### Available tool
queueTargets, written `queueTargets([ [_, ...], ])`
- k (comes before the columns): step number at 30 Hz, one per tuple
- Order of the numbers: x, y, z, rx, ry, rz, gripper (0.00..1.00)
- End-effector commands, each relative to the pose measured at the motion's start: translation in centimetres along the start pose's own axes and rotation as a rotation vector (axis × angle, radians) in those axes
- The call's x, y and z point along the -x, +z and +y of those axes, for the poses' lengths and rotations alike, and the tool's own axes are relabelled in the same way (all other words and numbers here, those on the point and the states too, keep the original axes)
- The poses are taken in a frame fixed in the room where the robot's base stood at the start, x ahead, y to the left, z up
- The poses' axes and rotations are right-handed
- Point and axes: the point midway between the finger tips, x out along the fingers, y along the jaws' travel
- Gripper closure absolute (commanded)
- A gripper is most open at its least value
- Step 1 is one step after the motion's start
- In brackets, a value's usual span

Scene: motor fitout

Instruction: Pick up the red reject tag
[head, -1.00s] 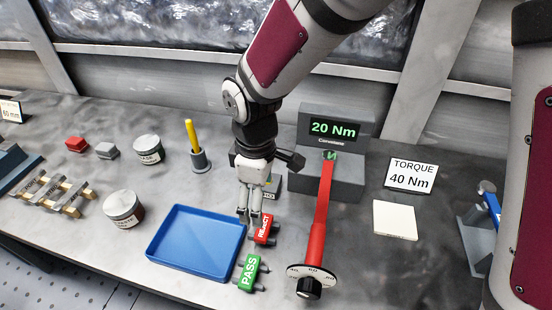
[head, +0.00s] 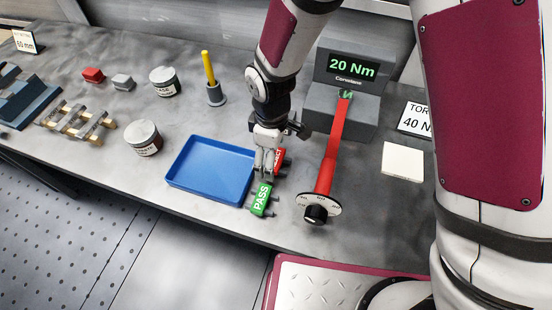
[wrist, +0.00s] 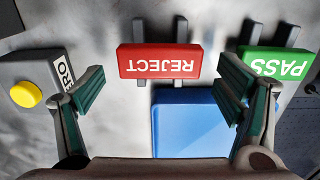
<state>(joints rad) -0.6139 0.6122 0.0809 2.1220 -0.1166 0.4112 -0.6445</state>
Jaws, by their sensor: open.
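The red reject tag (wrist: 160,61) lies between the fingertips in the wrist view, a little beyond them, its lettering upside down. It also shows in the head view (head: 281,160), partly hidden behind my gripper. My gripper (head: 266,172) is open and empty, low over the bench beside the tag; in the wrist view its two fingers (wrist: 160,98) stand wide apart. The green PASS tag (head: 261,199) lies just in front of the red tag in the head view, and close to the right finger in the wrist view (wrist: 278,64).
A blue tray (head: 180,184) lies left of the tags. A red torque wrench (head: 332,150) leads from the 20 Nm tester (head: 352,66) on the right. A grey box with a yellow button (wrist: 26,94) is near the left finger. Jars (head: 143,138) stand farther left.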

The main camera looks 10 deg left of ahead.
Motion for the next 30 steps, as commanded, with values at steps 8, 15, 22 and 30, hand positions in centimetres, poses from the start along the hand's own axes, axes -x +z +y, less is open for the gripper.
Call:
queueTargets([
  [8,0.0,0.0,0.0,0.000,0.000,0.000,0.41],
  [15,0.0,0.0,0.0,0.000,0.000,0.000,0.57],
  [22,0.5,0.0,0.1,0.000,0.000,0.001,0.57],
  [30,4.7,-0.1,0.2,-0.001,0.003,0.004,0.57],
])
